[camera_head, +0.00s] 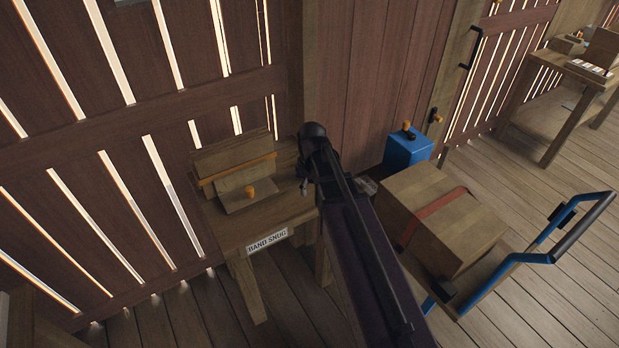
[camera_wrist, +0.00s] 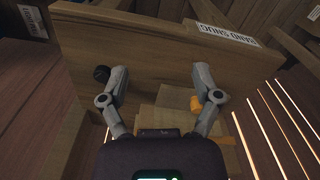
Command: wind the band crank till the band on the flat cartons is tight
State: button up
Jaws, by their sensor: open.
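A small wooden stand (camera_head: 240,228) labelled BAND SNUG stands against the plank wall. On it, tan flat pieces (camera_head: 228,158) lean upright with an orange-brown strip (camera_head: 238,169) across them; I cannot tell how tight it is. An orange knob (camera_head: 249,190) sits low in front of them, and shows in the wrist view (camera_wrist: 196,103) close by the right finger. My gripper (camera_wrist: 160,74) is open and empty over the stand. In the head view my arm hides the stand's right side.
A brown carton (camera_head: 465,230) with a red band lies on a blue-handled cart (camera_head: 585,225) at right. A blue box (camera_head: 407,150) with an orange-tipped lever stands behind it. A wooden table (camera_head: 580,75) is at far right. Plank floor is free at lower right.

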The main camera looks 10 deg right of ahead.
jog(key=s+f+m+b, duration=0.1)
jog(key=s+m, duration=0.3)
jog(key=s, duration=0.2)
jog(key=shift+s+f, duration=0.1)
dwell(0.4)
jog(key=w+r+n+p, duration=0.1)
jog(key=w+n, duration=0.2)
jog(key=w, duration=1)
jog(key=w+r+n+p, duration=0.2)
jog(key=w+n, duration=0.2)
jog(key=w, duration=0.9)
jog(key=shift+d+r, duration=0.2)
jog(key=shift+f, duration=0.2)
notch_tip(320, 180, down, 13)
jog(key=b, duration=1.3)
jog(key=shift+f, duration=0.2)
jog(key=shift+c, duration=0.2)
